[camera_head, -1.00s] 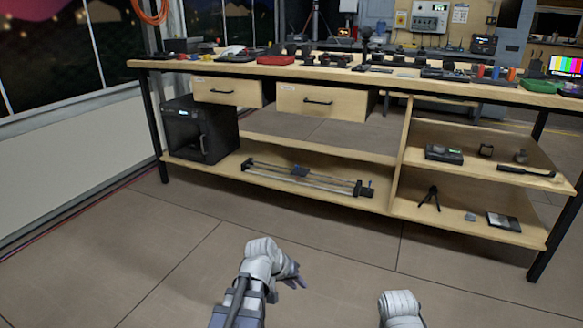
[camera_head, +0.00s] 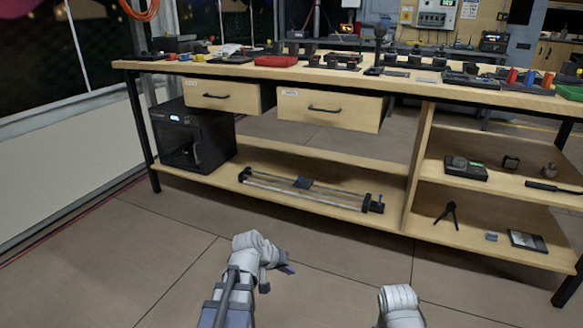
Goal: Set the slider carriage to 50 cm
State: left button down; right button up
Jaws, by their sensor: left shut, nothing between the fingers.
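The camera slider (camera_head: 340,198) lies on the bottom shelf of the workbench, its twin rails running from left to right. Any scale marks are too small to read. My left gripper (camera_head: 288,269) is shut and empty, low in front of the bench and well apart from the slider. My right arm shows at the bottom right of centre, but its gripper fingers are out of sight.
A black box-shaped machine (camera_head: 192,135) stands left of the slider on the shelf. Two drawers hang above, the right one (camera_head: 330,110) over the slider. A divider (camera_head: 418,165) and a small tripod (camera_head: 449,213) are on the right. Floor before the bench is clear.

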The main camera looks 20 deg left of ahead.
aim_at(301, 183)
jog(key=i+j, duration=0.5)
jog(key=i, duration=0.15)
jog(key=i+j, duration=0.5)
jog(key=i, duration=0.15)
jog(key=i+j, duration=0.5)
jog(key=i, duration=0.15)
